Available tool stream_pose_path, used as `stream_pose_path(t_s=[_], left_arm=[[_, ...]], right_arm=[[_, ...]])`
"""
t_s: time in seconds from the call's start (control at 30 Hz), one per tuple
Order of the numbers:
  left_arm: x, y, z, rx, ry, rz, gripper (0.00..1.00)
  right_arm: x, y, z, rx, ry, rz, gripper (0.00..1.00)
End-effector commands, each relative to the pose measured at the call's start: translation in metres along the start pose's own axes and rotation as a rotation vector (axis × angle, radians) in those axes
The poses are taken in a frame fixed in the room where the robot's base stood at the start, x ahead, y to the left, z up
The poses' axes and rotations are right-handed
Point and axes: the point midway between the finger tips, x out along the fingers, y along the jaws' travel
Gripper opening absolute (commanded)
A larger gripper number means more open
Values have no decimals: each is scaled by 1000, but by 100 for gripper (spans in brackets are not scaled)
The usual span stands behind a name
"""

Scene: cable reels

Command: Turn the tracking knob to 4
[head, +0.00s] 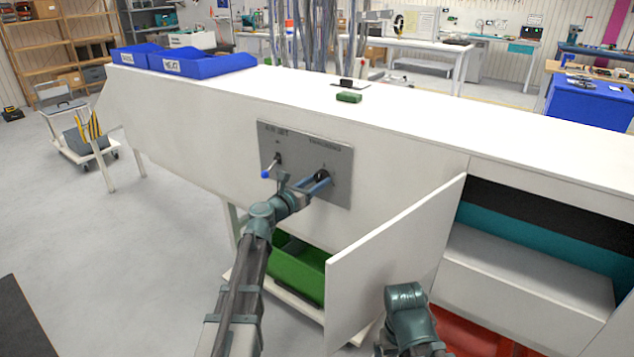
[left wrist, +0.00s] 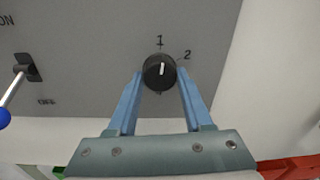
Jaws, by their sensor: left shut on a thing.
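The black tracking knob (head: 321,175) sits on a grey panel (head: 338,191) on the white bench's front. In the left wrist view the knob (left wrist: 159,72) has a white pointer line facing up, close to the 1. The numbers 1 and 2 show; other numbers are hidden or unreadable. My left gripper (head: 318,181) is at the panel, and its blue fingers (left wrist: 160,82) are shut on the knob, one on each side. My right arm (head: 406,312) shows at the bottom, but its gripper is out of view.
A lever switch with a blue tip (head: 266,174) is left of the knob; the lever (left wrist: 20,72) also shows in the left wrist view. An open white door (head: 392,262) stands out below right. A green bin (head: 298,270) sits underneath. Blue bins (head: 200,64) stand on the bench top.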

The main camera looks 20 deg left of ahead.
Motion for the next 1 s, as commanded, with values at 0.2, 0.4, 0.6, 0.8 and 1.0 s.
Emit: stream_pose_path(t_s=[0.2,0.4,0.6,0.8,1.0], left_arm=[[0,1,1,181,7,1,0],[0,1,1,373,15,3,0],[0,2,2,562,22,4,0],[0,2,2,753,29,5,0],[0,2,2,943,37,7,0]], right_arm=[[-2,0,0,0,0,0,100],[-4,0,0,0,0,0,100],[-6,1,0,0,0,0,100],[-8,1,0,0,0,0,100],[-9,1,0,0,0,0,100]])
